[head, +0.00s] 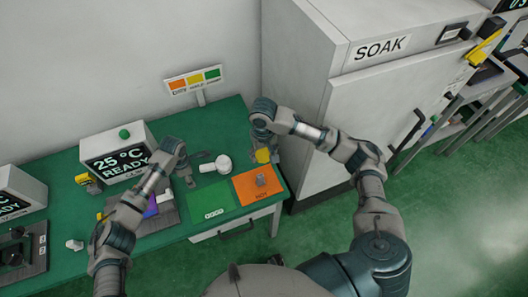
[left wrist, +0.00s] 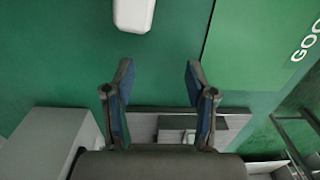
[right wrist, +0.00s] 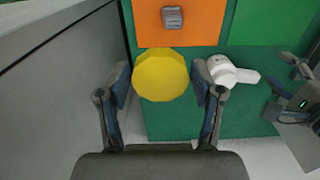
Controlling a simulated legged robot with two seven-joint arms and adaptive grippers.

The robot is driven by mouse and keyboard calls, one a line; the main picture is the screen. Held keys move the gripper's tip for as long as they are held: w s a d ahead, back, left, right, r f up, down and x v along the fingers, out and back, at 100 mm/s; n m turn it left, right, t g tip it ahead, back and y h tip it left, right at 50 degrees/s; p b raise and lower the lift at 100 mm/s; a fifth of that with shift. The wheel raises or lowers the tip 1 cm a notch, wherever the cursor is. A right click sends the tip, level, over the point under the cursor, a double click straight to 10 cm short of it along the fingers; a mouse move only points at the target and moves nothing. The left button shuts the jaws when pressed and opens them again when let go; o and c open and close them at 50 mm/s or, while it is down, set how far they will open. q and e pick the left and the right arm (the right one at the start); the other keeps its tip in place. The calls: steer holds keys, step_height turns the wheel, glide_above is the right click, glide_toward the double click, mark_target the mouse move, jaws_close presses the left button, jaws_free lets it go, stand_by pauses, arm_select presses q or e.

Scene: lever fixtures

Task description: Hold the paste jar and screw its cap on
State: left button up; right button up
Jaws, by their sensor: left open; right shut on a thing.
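The yellow cap (right wrist: 161,76), round and faceted, is between the fingers of my right gripper (right wrist: 160,90), which is shut on it. In the head view the cap (head: 263,156) hangs below that gripper at the bench's back right. A white round thing with a tapering arm (head: 222,163), probably the paste jar, is on the green bench left of the cap, apart from it. It also shows in the right wrist view (right wrist: 222,72). My left gripper (left wrist: 158,85) is open and empty over the bench; a white rounded end (left wrist: 133,14) lies beyond its fingers.
A green mat (head: 211,199) and an orange mat (head: 248,193) with a grey block (head: 261,180) lie at the bench's right end. A display box reading 25 °C (head: 118,155) stands left. The SOAK cabinet (head: 345,110) stands close to my right arm.

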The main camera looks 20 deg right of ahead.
arm_select(q)
steer(key=shift+a, duration=0.1)
arm_select(e)
steer(key=shift+a, duration=0.1)
arm_select(q)
step_height(320, 180, up, 12)
stand_by(0.4)
steer(key=shift+f, duration=0.1)
